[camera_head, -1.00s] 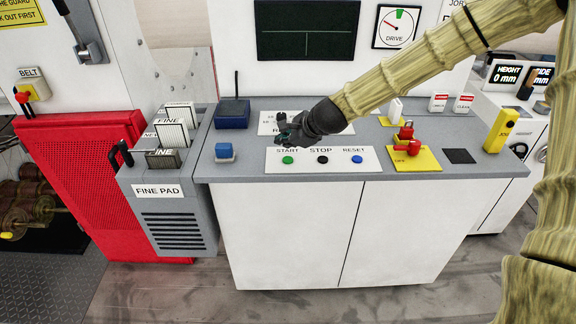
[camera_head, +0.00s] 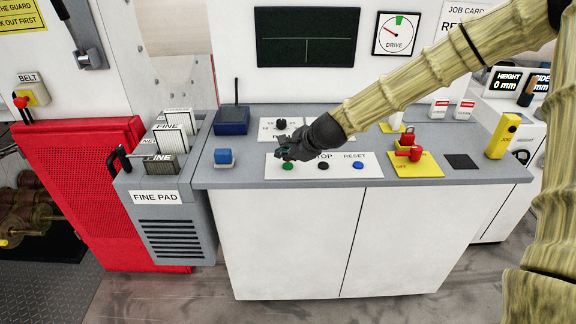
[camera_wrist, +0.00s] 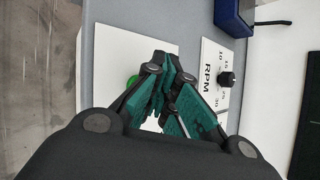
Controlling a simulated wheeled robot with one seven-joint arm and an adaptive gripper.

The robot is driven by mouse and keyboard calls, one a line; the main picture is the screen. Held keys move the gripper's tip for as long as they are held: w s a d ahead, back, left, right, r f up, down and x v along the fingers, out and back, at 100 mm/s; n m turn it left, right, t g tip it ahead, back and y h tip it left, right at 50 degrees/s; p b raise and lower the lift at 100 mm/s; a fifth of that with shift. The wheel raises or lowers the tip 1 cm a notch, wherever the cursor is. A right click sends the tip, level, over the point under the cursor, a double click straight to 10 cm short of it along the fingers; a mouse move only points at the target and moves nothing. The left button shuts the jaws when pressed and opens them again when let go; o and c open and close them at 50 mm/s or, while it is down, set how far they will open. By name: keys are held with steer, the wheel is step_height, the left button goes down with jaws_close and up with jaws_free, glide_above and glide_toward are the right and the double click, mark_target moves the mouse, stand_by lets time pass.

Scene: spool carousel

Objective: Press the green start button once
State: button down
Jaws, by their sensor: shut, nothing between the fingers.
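The green start button (camera_head: 288,166) sits at the left end of a white panel (camera_head: 310,176) on the grey counter. In the wrist view part of the green button (camera_wrist: 133,82) shows beside my fingers, partly hidden by them. My gripper (camera_head: 285,152) is shut and empty, with its tip just above and behind the button in the head view. The START label is hidden by my gripper. I cannot tell whether my fingertips touch the button. The black stop button (camera_head: 323,166) and the blue reset button (camera_head: 358,166) lie to the right on the same panel.
An RPM dial (camera_wrist: 227,79) stands behind the button panel. A blue block (camera_head: 223,157) is to the left, and a red lockout switch (camera_head: 408,152) on a yellow plate is to the right. A dark blue box (camera_head: 232,121) stands at the back left.

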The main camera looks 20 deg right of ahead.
mark_target(285, 166)
steer(key=shift+f, duration=0.15)
stand_by(0.7)
steer(key=shift+f, duration=0.3)
steer(key=shift+f+b, duration=0.35)
steer(key=shift+b, duration=0.15)
stand_by(0.9)
steer(key=shift+r+p, duration=0.7)
steer(key=shift+r, duration=0.1)
steer(key=shift+r+p, duration=2.1)
steer(key=shift+r, duration=0.45)
steer(key=shift+f, duration=0.15)
